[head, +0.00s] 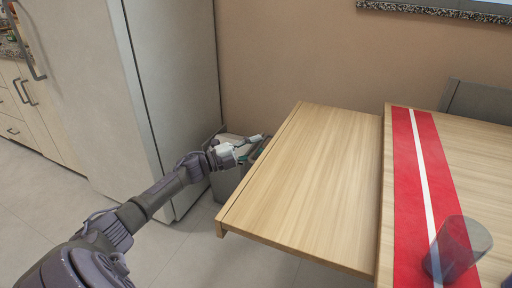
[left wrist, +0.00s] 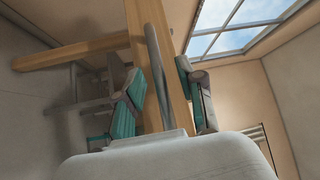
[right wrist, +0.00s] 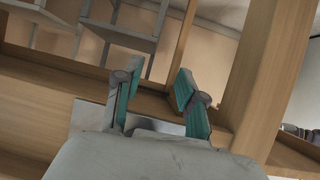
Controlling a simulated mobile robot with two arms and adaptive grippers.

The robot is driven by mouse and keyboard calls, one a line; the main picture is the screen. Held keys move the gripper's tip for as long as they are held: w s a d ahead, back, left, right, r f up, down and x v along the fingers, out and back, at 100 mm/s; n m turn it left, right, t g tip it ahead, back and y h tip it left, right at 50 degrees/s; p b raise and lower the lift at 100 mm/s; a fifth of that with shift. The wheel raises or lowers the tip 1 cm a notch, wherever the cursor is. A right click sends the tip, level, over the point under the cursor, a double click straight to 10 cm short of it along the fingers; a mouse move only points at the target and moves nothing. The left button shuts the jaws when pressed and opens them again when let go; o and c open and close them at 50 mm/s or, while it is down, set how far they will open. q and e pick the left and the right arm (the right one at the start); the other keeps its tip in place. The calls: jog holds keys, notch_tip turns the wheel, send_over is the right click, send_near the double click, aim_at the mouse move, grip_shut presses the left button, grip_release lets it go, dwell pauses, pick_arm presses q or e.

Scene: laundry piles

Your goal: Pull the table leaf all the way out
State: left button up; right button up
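The light wood table leaf (head: 305,190) sticks out from the left side of the table (head: 480,160), a little lower than its top. My left gripper (head: 258,143) is at the leaf's outer left edge, toward the far end. In the left wrist view, its teal fingers (left wrist: 165,92) are apart, with a grey bar handle (left wrist: 154,55) on the wooden edge between them. Contact with either finger is not clear. My right gripper (right wrist: 155,92) is open and empty near wooden table parts; it is outside the head view.
A red runner with a white stripe (head: 405,160) and a clear glass (head: 460,248) are on the table. A grey bin (head: 225,178) stands beside my left gripper, near the tall fridge (head: 85,80). A grey chair (head: 478,102) is at the back right.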

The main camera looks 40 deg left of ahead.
pick_arm(q)
jog(key=shift+d, duration=0.1)
jog(key=v, duration=1.2)
jog(key=shift+r, duration=0.1)
